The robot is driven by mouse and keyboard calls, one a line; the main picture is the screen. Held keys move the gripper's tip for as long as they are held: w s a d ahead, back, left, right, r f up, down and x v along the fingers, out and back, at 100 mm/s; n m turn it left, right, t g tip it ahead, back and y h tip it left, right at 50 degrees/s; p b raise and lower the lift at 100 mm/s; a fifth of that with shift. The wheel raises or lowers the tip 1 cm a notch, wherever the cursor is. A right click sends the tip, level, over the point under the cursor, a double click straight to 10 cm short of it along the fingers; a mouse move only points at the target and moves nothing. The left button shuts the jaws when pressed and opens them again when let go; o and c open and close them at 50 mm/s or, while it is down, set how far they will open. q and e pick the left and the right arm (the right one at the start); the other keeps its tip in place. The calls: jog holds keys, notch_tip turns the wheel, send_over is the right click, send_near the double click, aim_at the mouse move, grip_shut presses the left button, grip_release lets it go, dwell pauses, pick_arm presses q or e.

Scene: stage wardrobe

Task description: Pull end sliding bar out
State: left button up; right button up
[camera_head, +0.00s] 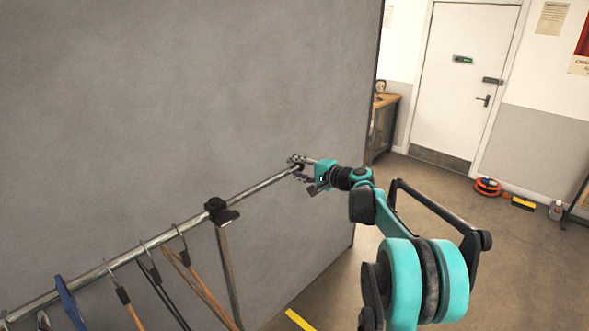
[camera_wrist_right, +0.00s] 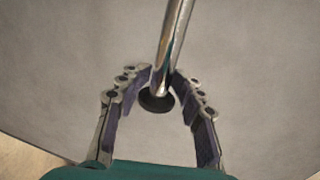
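The metal bar (camera_head: 262,185) runs along the grey wall panel from the lower left up to the right. Its dark end cap (camera_wrist_right: 156,103) shows in the right wrist view, at the end of the bar (camera_wrist_right: 175,45). My right gripper (camera_head: 297,169) is at this right end of the bar. In the right wrist view its fingers (camera_wrist_right: 156,90) are spread on both sides of the bar end, with gaps visible, so it is open around the end. My left gripper is not in view.
A black bracket (camera_head: 219,211) sits on the bar, and several hangers (camera_head: 182,246) hang left of it. The grey panel (camera_head: 190,90) stands close behind. A wooden bench (camera_head: 384,125) and white door (camera_head: 463,85) are farther back.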

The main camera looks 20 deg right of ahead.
jog(key=shift+s+d, duration=0.1)
jog(key=v, duration=1.1)
jog(key=shift+s, duration=0.4)
jog(key=shift+r, duration=0.1)
jog(key=shift+d, duration=0.1)
